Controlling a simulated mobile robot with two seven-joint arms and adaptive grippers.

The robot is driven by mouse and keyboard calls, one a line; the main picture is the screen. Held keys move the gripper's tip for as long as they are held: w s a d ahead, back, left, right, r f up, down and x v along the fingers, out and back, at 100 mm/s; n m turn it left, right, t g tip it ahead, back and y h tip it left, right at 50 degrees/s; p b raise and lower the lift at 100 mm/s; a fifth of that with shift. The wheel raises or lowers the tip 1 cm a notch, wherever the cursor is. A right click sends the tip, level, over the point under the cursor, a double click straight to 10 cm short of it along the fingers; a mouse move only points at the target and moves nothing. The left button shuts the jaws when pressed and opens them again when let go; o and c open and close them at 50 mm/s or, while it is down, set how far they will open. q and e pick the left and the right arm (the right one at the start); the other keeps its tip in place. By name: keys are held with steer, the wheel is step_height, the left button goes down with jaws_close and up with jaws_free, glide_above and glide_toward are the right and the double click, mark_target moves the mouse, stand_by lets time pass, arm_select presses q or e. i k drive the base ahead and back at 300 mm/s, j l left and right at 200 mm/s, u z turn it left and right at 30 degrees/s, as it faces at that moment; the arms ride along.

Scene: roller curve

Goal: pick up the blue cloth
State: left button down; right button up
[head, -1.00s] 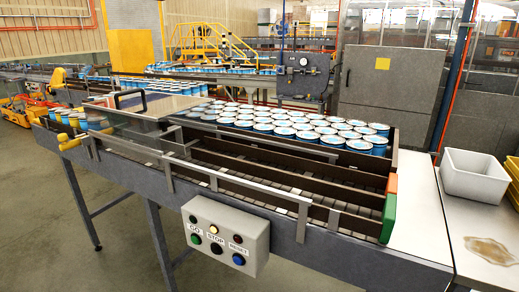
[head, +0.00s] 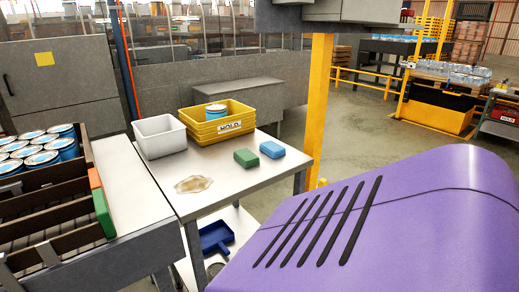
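A small blue folded cloth (head: 272,149) lies flat on the light side table, near its right edge. A green folded cloth (head: 246,158) lies just left of it, very close or touching. Nothing lies on top of the blue cloth. Neither of my grippers shows in the head view.
The side table (head: 213,172) also holds a white bin (head: 159,146), yellow stacked crates (head: 216,128) with a can (head: 215,112) in the top one, and a brown spill (head: 194,184). A blue dustpan (head: 215,238) sits below. A yellow post (head: 319,110) stands behind.

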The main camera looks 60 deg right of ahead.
mark_target(271, 149)
steer(key=z, duration=2.25)
